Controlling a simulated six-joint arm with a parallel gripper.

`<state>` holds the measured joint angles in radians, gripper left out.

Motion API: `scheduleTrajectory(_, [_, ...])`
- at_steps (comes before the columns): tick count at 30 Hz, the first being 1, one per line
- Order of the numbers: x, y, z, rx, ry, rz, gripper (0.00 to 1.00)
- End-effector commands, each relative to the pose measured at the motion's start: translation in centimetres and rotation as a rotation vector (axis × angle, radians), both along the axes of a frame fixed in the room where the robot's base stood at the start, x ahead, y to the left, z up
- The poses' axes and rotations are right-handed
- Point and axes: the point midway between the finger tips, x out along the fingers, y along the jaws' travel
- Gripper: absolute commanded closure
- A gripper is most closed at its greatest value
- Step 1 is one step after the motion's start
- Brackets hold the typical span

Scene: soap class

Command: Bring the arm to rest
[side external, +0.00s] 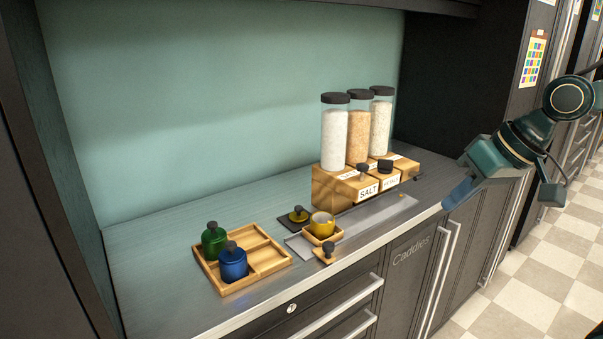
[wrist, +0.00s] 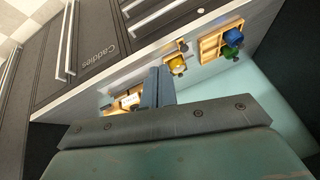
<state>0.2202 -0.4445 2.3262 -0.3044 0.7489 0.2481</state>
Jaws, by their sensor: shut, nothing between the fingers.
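My gripper (side external: 458,192) is in the air at the right end of the counter, in front of the dark cabinet. It is teal, and its fingers point down and to the left. In the wrist view its two fingers (wrist: 158,86) are together with nothing between them. It is apart from everything on the counter. The rest of my arm is partly out of view at the right.
The aisle floor is clear.

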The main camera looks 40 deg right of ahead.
Motion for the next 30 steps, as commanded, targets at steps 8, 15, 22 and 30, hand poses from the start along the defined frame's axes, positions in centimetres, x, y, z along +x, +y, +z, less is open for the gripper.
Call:
scheduleTrajectory(8, [-6.2,0.3,-1.0,-0.147,0.005,0.102,1.00])
scheduleTrajectory(15, [-8.9,-0.2,-1.8,-0.206,0.013,0.144,1.00])
scheduleTrajectory(22, [-9.3,-0.3,-2.0,-0.213,0.016,0.149,1.00])
scheduleTrajectory(30, [-9.3,-0.3,-2.0,-0.213,0.016,0.148,1.00])
